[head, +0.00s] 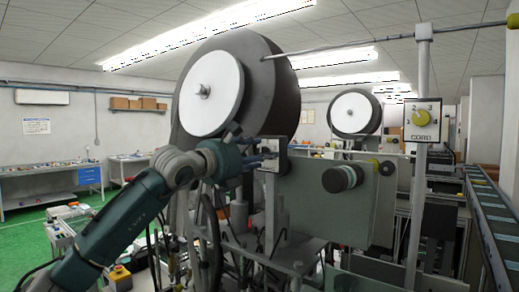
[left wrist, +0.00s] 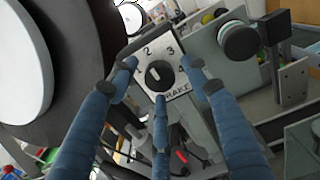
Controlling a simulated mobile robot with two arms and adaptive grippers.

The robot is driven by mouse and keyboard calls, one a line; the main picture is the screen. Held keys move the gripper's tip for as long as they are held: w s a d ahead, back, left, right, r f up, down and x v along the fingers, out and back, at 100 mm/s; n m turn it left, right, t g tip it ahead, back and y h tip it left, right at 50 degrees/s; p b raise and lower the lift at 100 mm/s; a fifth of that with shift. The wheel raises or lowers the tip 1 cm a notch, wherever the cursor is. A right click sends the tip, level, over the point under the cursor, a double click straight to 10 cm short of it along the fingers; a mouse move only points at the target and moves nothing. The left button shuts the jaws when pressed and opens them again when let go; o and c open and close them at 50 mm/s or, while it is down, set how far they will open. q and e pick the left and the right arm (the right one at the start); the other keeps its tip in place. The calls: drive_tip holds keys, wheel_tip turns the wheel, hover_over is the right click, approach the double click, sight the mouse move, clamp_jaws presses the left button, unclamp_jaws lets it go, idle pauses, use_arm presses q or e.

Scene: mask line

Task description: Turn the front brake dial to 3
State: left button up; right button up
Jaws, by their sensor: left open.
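The brake dial (left wrist: 158,75) is a black round knob on a pale plate (left wrist: 171,41) marked 2, 3 and 4, with BRAKE lettering partly covered by a finger. A small light mark shows on the knob's left part; I cannot tell which number it indicates. My left gripper (head: 268,153) reaches the front machine below its big roll. In the left wrist view its blue fingers (left wrist: 160,78) are open, spread left, right and below the knob. Contact with the knob cannot be told. My right gripper is out of view.
The large black roll (head: 283,85) with a white disc stands above the dial. A grey-green panel with a dark round knob (head: 340,178) is to the right. A yellow dial (head: 421,118) marked CORD sits on a post farther right. A conveyor (head: 492,215) runs along the right edge.

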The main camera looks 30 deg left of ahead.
use_arm(q)
drive_tip(key=shift+w, duration=0.15)
drive_tip(key=c, duration=1.1)
drive_tip(key=shift+f, duration=0.1)
drive_tip(key=shift+m, duration=0.4)
drive_tip(key=m+b, duration=0.1)
drive_tip(key=m, duration=0.3)
drive_tip(key=shift+f+m, duration=0.1)
drive_tip(key=shift+m, duration=0.3)
drive_tip(key=m, duration=0.3)
drive_tip(key=shift+c, duration=0.2)
drive_tip(key=shift+m, duration=1.8)
